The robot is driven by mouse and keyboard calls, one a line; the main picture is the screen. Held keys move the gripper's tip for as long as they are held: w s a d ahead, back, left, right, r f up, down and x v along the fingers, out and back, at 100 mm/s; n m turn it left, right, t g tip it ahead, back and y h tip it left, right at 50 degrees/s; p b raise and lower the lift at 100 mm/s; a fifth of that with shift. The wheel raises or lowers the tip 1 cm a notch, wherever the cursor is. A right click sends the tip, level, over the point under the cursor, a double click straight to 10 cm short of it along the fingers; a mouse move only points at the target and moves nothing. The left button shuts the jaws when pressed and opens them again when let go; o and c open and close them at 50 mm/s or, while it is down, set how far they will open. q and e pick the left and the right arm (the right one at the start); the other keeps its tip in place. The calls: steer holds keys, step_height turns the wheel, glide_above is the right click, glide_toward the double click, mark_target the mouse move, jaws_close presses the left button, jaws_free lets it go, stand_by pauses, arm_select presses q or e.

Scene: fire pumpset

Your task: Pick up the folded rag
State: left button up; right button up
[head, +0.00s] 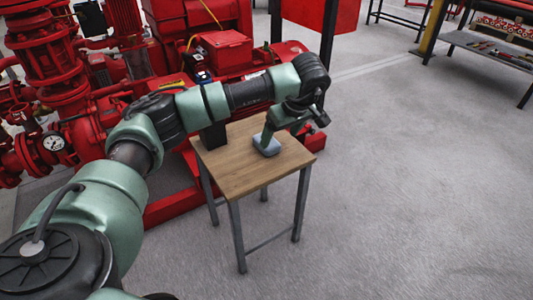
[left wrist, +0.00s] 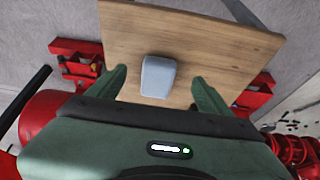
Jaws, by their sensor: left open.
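The folded rag (head: 271,150) is a small light blue-grey block lying on top of a small wooden table (head: 235,176). In the left wrist view the rag (left wrist: 158,77) lies between and a little beyond the two green fingers of my left gripper (left wrist: 160,92), with wood showing on both sides of it. My left gripper (head: 265,138) is open and points down over the rag in the head view, hiding part of it. Whether the fingers reach down to the rag's height I cannot tell. My right gripper is in neither view.
A black upright object (head: 214,135) stands at the table's back left, close to my left arm. Red pump machinery (head: 65,100) fills the left and back. Open grey floor lies to the right, with a metal workbench (head: 490,48) holding tools farther off.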

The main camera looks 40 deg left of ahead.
mark_target(274, 147)
arm_select(q)
steer(key=b+x, duration=0.3)
steer(key=x, duration=0.3)
steer(key=shift+a+f, duration=0.2)
steer(key=shift+f, duration=0.05)
steer(key=shift+w+a+f, duration=0.1)
steer(key=shift+a+f, duration=0.1)
steer(key=shift+f, duration=0.15)
steer(key=shift+r, duration=0.1)
steer(key=shift+c, duration=0.7)
steer(key=c, duration=1)
